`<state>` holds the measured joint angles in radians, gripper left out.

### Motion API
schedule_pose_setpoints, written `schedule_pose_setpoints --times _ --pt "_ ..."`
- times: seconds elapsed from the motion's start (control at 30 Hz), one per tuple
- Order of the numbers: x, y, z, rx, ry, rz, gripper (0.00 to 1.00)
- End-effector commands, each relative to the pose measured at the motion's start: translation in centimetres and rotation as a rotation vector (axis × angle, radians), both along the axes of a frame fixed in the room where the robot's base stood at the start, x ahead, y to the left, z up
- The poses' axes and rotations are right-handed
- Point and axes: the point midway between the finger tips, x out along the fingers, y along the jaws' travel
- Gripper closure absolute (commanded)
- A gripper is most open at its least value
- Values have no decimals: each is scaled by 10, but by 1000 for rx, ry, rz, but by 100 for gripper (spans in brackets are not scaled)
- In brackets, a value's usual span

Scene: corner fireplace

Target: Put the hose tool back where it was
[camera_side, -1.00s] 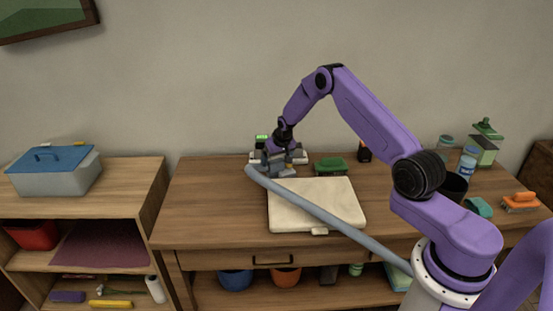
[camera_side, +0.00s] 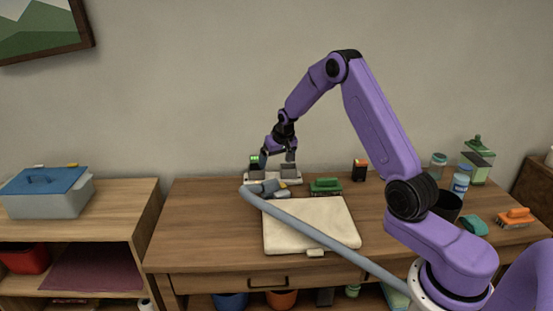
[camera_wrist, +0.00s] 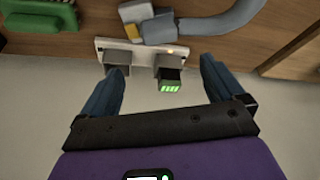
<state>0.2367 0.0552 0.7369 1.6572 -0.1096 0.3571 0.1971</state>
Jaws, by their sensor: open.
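The hose tool (camera_side: 267,188) is a grey head with a yellow part on the end of a thick grey-blue hose. It lies low at the back of the desk, against the front edge of a white base (camera_side: 290,181) with grey blocks. In the wrist view the hose tool (camera_wrist: 160,29) overlaps the edge of the white base (camera_wrist: 141,48); I cannot tell whether it is seated there. My gripper (camera_side: 279,161) is open and empty, just above and behind the tool. In the wrist view my gripper's fingers (camera_wrist: 162,75) straddle the grey blocks.
A black block with green lights (camera_wrist: 169,82) stands at the base. A green brush (camera_side: 325,186) is to the right. A cream board (camera_side: 310,226) lies in front, with the hose (camera_side: 330,241) crossing over it. Bottles and an orange brush (camera_side: 516,217) stand farther right.

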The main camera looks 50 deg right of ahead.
Motion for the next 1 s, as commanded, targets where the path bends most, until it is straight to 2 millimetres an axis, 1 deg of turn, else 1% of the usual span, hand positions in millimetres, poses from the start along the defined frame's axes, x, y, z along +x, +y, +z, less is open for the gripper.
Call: schedule_pose_setpoints --times 0.17,0.27,0.37,0.47,0.5,0.6,0.67,0.7,0.77,0.8,0.87,0.9,0.97,1.0 --pt "-2 1 5 0 -1 0 5" --pt "-2 7 8 0 2 15 5" --pt "-4 28 16 1 12 63 5" --pt "-12 63 29 3 31 150 5" --pt "-18 80 35 3 41 192 5" --pt "-37 120 49 4 68 295 5" --pt "-51 141 57 3 84 357 5" --pt "-61 155 62 3 95 399 5" --pt "-78 175 69 1 111 462 5" --pt "-90 187 73 -1 122 503 5" --pt "-110 204 79 -4 139 568 5" --pt "-123 214 83 -7 150 609 5" --pt "-145 227 89 -11 166 672 5" --pt "-160 235 92 -14 176 714 5"
